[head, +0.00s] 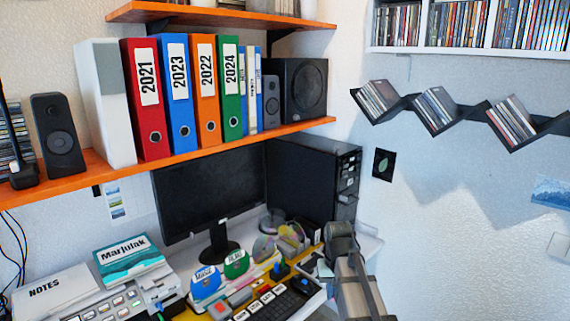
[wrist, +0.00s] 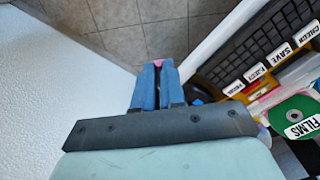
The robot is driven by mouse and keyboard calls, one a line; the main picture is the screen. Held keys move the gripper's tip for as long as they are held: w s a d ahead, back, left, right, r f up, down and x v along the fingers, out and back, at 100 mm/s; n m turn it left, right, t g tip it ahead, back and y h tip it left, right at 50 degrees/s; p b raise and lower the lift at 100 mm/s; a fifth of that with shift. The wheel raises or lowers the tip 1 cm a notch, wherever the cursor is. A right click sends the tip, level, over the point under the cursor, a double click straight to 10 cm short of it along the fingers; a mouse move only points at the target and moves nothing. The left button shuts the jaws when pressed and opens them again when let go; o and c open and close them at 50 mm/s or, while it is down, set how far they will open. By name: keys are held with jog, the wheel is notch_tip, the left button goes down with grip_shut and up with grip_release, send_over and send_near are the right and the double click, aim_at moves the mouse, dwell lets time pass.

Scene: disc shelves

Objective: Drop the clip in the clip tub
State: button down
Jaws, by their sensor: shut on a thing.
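My gripper (wrist: 157,78) shows in the wrist view with its two blue fingers close together. A small pink thing (wrist: 158,63), which looks like the clip, shows between the fingertips; most of it is hidden. The fingers are over the tiled floor, left of the desk's white edge in that view. In the head view my arm reaches over the right end of the desk, and I cannot make out the fingertips or the clip there. I cannot pick out the clip tub for certain in either view.
The dark keyboard (wrist: 240,60) with white labels lies beside my gripper. The monitor (head: 211,185) stands behind.

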jog(key=shift+d+m, duration=0.3)
jog(key=shift+d, duration=1.2)
jog(key=shift+a, duration=0.1)
jog(key=s+a+n, duration=0.3)
jog(key=s+a, duration=0.2)
jog(key=a, duration=1)
jog(key=s+a+n, duration=0.3)
jog(key=s+a, duration=0.2)
jog(key=a, duration=1)
jog(key=s+a+n, duration=0.3)
jog(key=s+a, duration=0.2)
jog(key=a, duration=1)
jog(key=s+a+n, duration=0.4)
jog(key=s+a, duration=1.5)
jog(key=s, duration=0.3)
jog(key=s+a+n, duration=0.5)
jog(key=s+a, duration=1.3)
jog(key=s, duration=0.3)
jog(key=s+a, duration=0.2)
jog(key=a, duration=0.8)
jog(key=shift+n, duration=0.4)
jog(key=shift+a+f, duration=0.1)
jog(key=shift+f, duration=4.55)
jog(key=shift+f, duration=0.65)
